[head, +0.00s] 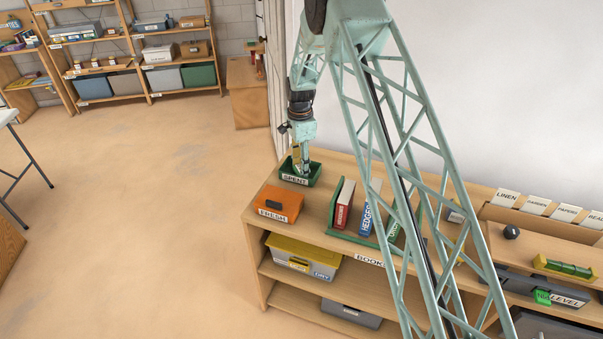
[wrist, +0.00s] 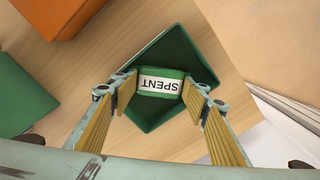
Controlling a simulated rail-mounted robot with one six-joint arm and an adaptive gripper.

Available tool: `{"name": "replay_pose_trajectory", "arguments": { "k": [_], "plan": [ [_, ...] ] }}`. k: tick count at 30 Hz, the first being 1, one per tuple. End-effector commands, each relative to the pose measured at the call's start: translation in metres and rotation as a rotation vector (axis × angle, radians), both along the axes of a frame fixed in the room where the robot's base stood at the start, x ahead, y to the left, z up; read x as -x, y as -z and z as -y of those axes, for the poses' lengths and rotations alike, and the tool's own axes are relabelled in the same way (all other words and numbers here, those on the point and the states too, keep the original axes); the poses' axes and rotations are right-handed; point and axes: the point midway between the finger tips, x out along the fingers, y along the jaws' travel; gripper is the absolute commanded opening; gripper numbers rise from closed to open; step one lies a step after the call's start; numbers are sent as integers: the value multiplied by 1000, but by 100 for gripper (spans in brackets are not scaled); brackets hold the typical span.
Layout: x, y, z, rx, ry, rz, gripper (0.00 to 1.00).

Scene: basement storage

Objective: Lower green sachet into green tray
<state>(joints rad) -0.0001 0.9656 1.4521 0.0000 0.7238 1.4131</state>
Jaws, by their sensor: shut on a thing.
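The green tray (head: 316,171) stands at the back left of the shelf top, with a white SPENT label on its front. It also shows in the wrist view (wrist: 204,66), turned like a diamond below my gripper. My gripper (head: 299,170) points down at the tray's opening. In the wrist view, its yellow-padded fingers (wrist: 160,92) are shut on the green sachet (wrist: 160,71), which has a white SPENT label reading upside down. The sachet shows over the tray's dark inside; whether it touches the tray floor I cannot tell. I cannot make it out in the head view.
An orange container (head: 284,201) labelled FRESH sits in front of the tray, apart from it. A green book holder (head: 352,236) with several upright books stands to the right. Bare wood lies between them. A white wall rises behind the shelf.

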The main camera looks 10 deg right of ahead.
Motion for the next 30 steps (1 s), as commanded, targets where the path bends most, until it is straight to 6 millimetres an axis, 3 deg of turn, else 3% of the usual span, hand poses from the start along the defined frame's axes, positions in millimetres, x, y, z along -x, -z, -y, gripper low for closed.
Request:
{"name": "replay_pose_trajectory", "arguments": {
  "k": [5, 6, 10, 23, 30],
  "plan": [
    [0, 0, 0, 0, 0, 0, 32],
    [0, 0, 0, 0, 0, 0, 45],
    [0, 0, 0, 0, 0, 0, 57],
    [0, -3, 0, 0, 0, 1, 58],
    [-1, -18, 0, 0, 0, 2, 58]
  ]
}}
